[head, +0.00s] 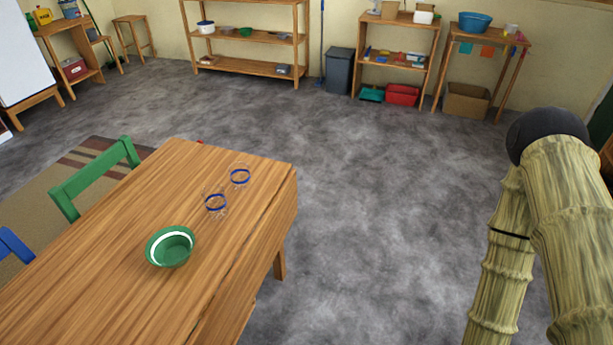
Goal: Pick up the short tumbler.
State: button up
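Two clear glass tumblers with blue bands stand on the wooden table (130,235) in the head view. The farther tumbler (240,177) is near the table's far right corner. The nearer tumbler (215,204) is a little to its left and closer to me. They look much alike in size, and I cannot tell for sure which is the short one. They stand apart from each other, with nothing on top of them. My arm shows at the right, away from the table, but my gripper is out of view.
A green bowl (171,258) with a white band stands on the table in front of the tumblers. A green chair (95,180) and a blue chair (14,245) are at the table's left side. The grey floor (390,220) right of the table is clear. Shelves (250,62) line the back wall.

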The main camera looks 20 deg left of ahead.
aim_at(241, 177)
jog(key=z, duration=1.15)
jog(key=i, duration=1.3)
jog(key=u, duration=3.2)
